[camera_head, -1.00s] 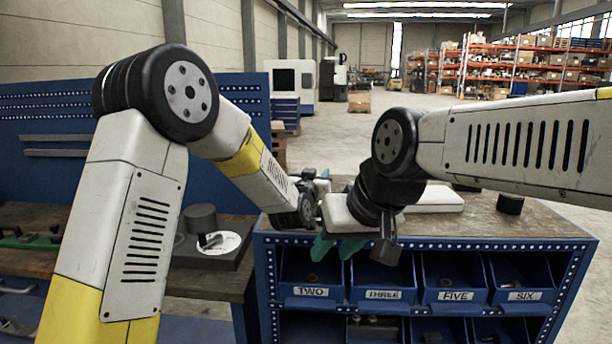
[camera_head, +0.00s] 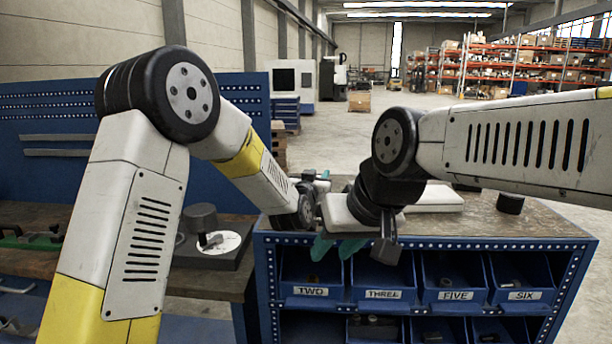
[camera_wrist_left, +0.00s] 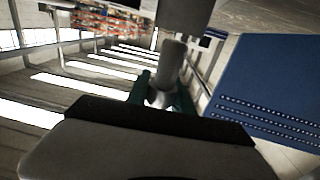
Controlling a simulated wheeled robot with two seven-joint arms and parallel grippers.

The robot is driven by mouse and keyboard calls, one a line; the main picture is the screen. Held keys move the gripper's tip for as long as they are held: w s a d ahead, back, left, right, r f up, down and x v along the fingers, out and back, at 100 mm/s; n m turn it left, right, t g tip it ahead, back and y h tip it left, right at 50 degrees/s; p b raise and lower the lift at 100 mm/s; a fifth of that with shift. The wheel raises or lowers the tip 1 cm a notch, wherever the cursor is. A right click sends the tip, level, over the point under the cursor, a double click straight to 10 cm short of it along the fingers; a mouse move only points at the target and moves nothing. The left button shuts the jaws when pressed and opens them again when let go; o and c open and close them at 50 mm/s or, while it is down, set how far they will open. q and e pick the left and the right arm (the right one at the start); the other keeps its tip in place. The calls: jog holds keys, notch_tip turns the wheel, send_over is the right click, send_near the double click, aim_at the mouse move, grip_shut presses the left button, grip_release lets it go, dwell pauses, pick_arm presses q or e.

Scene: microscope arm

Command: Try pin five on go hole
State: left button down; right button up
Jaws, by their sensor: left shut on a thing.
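My left gripper (camera_head: 322,176) is near the back left of the bench top in the head view, partly hidden by the right wrist. In the left wrist view its green fingers (camera_wrist_left: 163,97) are shut on a grey cylindrical pin (camera_wrist_left: 172,58). The pin's far end is against or in front of a larger dark grey piece (camera_wrist_left: 184,12); I cannot tell whether they touch. No number shows on the pin. My right gripper (camera_head: 336,248) hangs at the bench's front edge, its two green fingers apart with nothing visible between them. I cannot make out the go hole.
The blue bin rack (camera_head: 420,243) has bins labelled TWO, THREE, FIVE (camera_head: 455,296) and SIX. A white pad (camera_head: 436,200) and a dark cylinder (camera_head: 510,203) are on the bench top. A dark base with a round white dial (camera_head: 222,243) stands on the left bench.

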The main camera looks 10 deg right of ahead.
pick_arm(q)
jog(key=shift+f, duration=0.6)
dwell(0.8)
jog(key=shift+r, duration=0.15)
notch_tip(320, 180, up, 7)
dwell(1.0)
